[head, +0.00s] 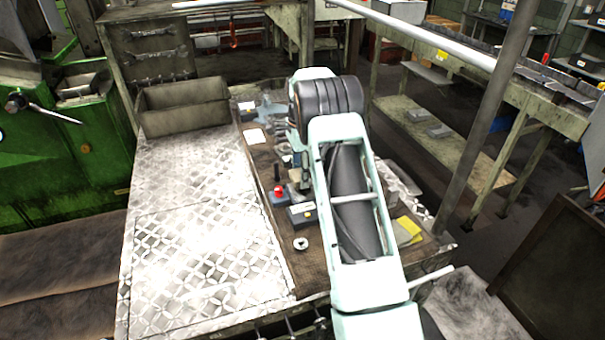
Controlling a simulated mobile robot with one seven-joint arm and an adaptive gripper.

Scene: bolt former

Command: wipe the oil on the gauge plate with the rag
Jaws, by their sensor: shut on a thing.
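My pale arm reaches over the brown-topped bench and bends down beyond its dark elbow joint. My gripper (299,184) is small and partly hidden at the arm's lower left end, low over the bench top. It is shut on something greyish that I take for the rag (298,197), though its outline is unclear. I cannot make out the gauge plate or any oil on it; the arm covers that part of the bench.
A grey box (301,213) and a red-topped item (279,191) stand close to the gripper. A metal ring (300,244) lies nearer. Yellow sheets (407,231) lie right of the arm. A bare diamond-plate top (190,230) is at left, an open bin (183,106) behind it.

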